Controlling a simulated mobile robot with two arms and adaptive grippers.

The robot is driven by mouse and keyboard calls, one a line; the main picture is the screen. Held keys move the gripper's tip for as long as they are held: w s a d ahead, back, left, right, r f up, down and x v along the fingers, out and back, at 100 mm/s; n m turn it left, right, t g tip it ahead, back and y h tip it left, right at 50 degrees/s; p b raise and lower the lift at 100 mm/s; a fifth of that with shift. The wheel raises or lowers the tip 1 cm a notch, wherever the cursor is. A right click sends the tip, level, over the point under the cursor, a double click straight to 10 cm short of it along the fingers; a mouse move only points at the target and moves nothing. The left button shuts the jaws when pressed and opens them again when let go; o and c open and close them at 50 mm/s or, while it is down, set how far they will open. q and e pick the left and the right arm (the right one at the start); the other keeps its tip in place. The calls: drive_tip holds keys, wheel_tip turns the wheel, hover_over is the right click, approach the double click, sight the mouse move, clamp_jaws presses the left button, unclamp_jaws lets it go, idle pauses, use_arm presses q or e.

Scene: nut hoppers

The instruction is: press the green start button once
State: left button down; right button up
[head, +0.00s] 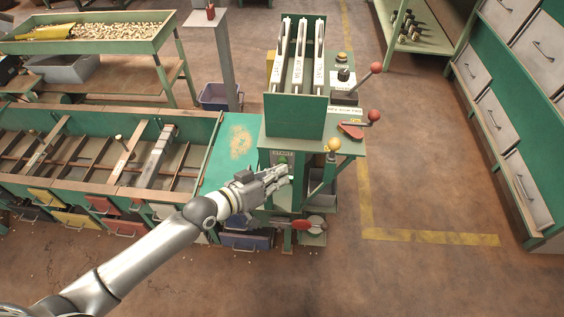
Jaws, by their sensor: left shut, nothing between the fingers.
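A small green button (283,160) shows on the front of the green machine (297,122), just under a small pale label whose text is too small to read. My left gripper (287,174) is shut and empty. Its fingertips are just below the green button in the picture, in front of the machine's face. I cannot tell whether they touch the machine. The lower part of the front is partly hidden behind the gripper. My right gripper is not in view.
Red-knobbed levers (375,116) and a yellow-knobbed lever (333,145) stick out at the machine's right. A long green sorting bench (100,190) with drawers stands at left. A tray of nuts (120,31) is behind. Floor right of the machine is clear up to the drawer cabinet (510,120).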

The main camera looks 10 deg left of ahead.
use_arm(q)
drive_tip(key=shift+s+p, duration=0.4)
drive_tip(key=shift+s, duration=0.3)
drive_tip(key=s+p, duration=0.3)
drive_tip(key=s, duration=0.2)
idle(0.8)
